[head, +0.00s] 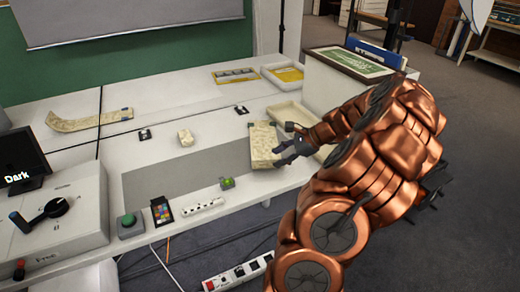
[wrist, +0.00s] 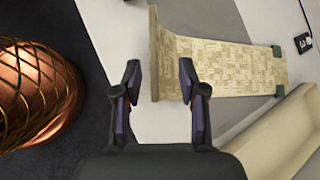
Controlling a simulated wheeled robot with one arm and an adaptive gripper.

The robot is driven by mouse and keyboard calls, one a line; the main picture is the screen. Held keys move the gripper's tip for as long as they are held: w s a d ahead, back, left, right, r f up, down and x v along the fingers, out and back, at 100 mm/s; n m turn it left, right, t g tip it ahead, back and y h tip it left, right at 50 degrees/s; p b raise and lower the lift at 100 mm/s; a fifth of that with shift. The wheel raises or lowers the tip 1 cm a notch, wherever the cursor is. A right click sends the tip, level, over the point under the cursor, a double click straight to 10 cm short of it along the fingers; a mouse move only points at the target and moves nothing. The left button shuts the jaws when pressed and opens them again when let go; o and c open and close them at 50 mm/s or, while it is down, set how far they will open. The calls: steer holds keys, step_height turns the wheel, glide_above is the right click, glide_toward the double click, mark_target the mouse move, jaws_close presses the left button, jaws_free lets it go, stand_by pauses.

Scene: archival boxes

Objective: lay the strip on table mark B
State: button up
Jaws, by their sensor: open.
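A cream patterned strip (head: 262,146) with an upturned near end lies on the table's right part, beside my gripper (head: 287,150). In the wrist view the strip (wrist: 228,68) has dark corner pieces at its far end. My gripper (wrist: 160,76) is open and empty; the strip's raised end appears between the fingertips, apart from the left one. I cannot tell whether the right finger touches it. Small black-and-white marks (head: 145,134) and (head: 241,110) lie on the table; their letters are too small to read. A second curved strip (head: 98,121) lies at the far left.
A cream tray (head: 292,112) stands right of the strip, close to my gripper; it also shows in the wrist view (wrist: 286,133). A beige block (head: 186,137) sits mid-table.

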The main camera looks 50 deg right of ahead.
mark_target(268, 162)
steer(key=x, duration=0.5)
steer(key=shift+a+r, duration=0.1)
steer(key=shift+a, duration=0.2)
steer(key=shift+c, duration=0.3)
jaws_close()
